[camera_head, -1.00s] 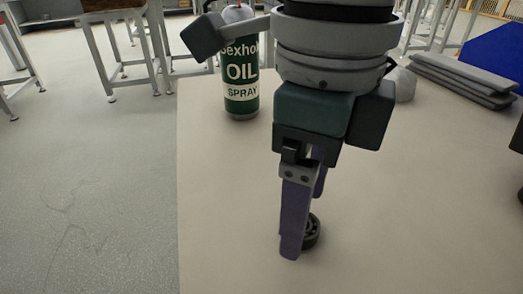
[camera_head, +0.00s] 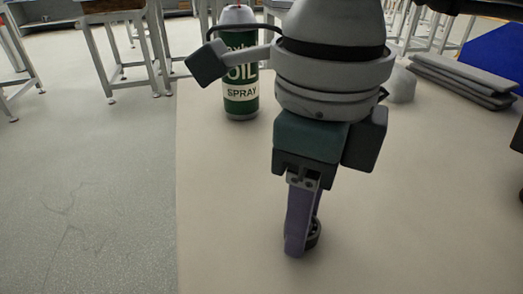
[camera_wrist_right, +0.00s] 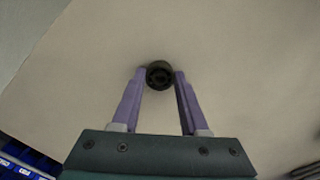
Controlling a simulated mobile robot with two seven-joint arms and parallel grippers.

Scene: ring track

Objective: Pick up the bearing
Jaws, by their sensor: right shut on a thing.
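The bearing (camera_head: 315,235) is a small dark ring at the fingertips of my right gripper (camera_head: 303,245), partly hidden behind the near purple finger in the head view. In the right wrist view the bearing (camera_wrist_right: 159,75) sits between the tips of the two purple fingers of my right gripper (camera_wrist_right: 160,78), with a finger on each side. The right gripper is shut on it. The bearing is at or close to the tabletop; I cannot tell whether it touches. My left gripper does not show.
A green oil spray can (camera_head: 240,95) stands at the table's back left. A stack of grey slabs (camera_head: 463,78) lies at the back right.

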